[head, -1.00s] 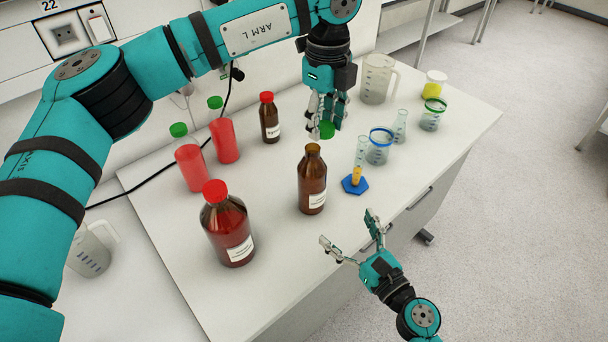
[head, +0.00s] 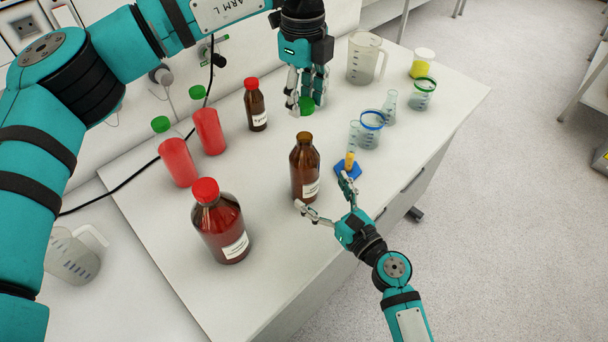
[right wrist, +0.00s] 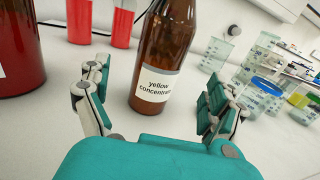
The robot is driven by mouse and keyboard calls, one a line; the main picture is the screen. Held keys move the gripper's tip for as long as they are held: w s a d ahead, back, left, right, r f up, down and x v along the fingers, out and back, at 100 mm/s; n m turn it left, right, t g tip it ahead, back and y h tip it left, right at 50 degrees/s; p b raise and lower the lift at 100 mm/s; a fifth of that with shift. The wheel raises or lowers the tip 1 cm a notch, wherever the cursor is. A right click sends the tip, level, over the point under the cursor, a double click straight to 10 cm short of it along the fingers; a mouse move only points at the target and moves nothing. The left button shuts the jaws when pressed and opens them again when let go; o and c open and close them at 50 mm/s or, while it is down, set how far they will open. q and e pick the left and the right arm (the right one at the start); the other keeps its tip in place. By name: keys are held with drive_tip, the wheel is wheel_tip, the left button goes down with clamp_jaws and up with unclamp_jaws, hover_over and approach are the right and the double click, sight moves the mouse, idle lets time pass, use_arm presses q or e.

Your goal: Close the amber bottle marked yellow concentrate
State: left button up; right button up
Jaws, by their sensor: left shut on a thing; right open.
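The open amber bottle (head: 304,170) stands upright on the bench with no cap on its neck. Its label reads "yellow concentrate" in the right wrist view (right wrist: 164,60). My left gripper (head: 306,100) is shut on a green cap (head: 306,105), holding it above and behind the bottle's mouth, apart from it. My right gripper (head: 327,198) is open at the front of the bottle. In the right wrist view its fingers (right wrist: 160,100) are spread to either side of the lower bottle, and I see no clear contact.
A large red-capped bottle (head: 221,225) stands left of the amber bottle; a small red-capped one (head: 255,106) is behind. Two red-filled bottles (head: 178,162) (head: 209,131) stand at left. A cylinder on a blue base (head: 348,170), beakers (head: 370,130) and a jug (head: 364,60) are at right.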

sight(304, 136)
drive_tip(key=x, duration=0.8)
drive_tip(key=shift+c, duration=0.4)
drive_tip(key=c, duration=1.7)
use_arm(q)
drive_tip(key=shift+f, duration=2.45)
drive_tip(key=shift+f, duration=0.1)
use_arm(e)
drive_tip(key=shift+c, duration=0.2)
use_arm(q)
drive_tip(key=shift+d+f, duration=0.1)
drive_tip(key=shift+f, duration=0.7)
drive_tip(key=shift+f, duration=0.55)
